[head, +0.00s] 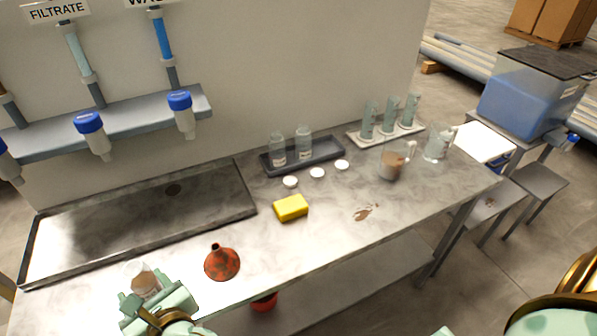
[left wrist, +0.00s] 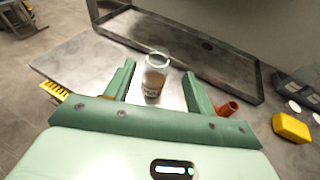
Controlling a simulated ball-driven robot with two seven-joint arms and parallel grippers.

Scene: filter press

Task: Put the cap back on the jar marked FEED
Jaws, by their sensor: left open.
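An open jar (head: 144,281) with brown contents stands at the front left of the bench; its label is too small to read. In the left wrist view the same jar (left wrist: 155,78) appears between the fingertips, with a gap on each side. My left gripper (head: 153,293) is open around or just short of it. Three white caps (head: 290,181) (head: 317,172) (head: 342,165) lie in a row before a dark tray (head: 318,163). Two jars (head: 278,149) (head: 304,144) stand in that tray. My right gripper is not in view.
A red funnel (head: 222,263) stands right of my left gripper. A steel sink tray (head: 140,220) lies behind. The bench's front middle is clear.

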